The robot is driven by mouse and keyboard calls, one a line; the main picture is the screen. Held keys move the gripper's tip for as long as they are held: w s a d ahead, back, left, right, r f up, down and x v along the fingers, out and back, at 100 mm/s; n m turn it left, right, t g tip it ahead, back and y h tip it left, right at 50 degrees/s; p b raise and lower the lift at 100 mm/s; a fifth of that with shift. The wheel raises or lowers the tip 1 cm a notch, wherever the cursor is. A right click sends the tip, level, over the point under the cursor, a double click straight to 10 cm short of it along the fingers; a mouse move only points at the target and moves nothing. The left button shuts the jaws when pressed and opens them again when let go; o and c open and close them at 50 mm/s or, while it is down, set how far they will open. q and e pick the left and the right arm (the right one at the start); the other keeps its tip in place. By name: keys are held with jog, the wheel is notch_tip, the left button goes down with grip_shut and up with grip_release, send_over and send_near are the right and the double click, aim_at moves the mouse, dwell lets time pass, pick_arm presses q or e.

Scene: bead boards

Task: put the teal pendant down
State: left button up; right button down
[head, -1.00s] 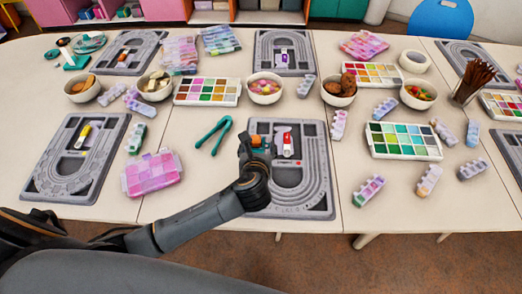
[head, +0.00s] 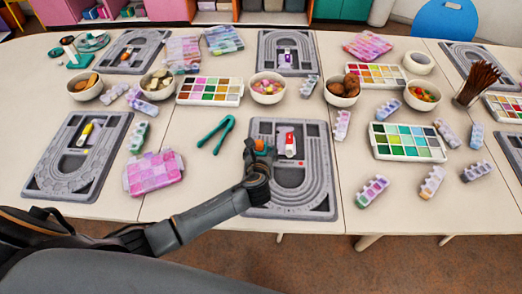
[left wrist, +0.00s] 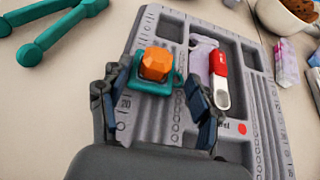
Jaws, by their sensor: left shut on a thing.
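The teal pendant (left wrist: 152,88) is a teal mount with a faceted orange stone. My left gripper (left wrist: 158,84) is shut on it, with one finger at each side. In the head view the pendant's orange stone (head: 259,145) shows at the tip of my left gripper (head: 257,152), over the upper left part of the grey bead board (head: 292,205). The frames do not clearly show whether the pendant touches the board. My right gripper is not in view.
A red and white item (head: 290,145) lies in the board's middle recess, just right of the pendant. Teal pliers (head: 216,134) lie to the left. A white bowl of beads (head: 268,88) stands behind the board. Bare table lies around the pliers.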

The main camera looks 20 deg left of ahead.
pick_arm(q)
jog(key=o, duration=1.1)
jog(key=shift+f, duration=0.1)
jog(key=v, duration=1.2)
jog(key=shift+p, duration=0.3)
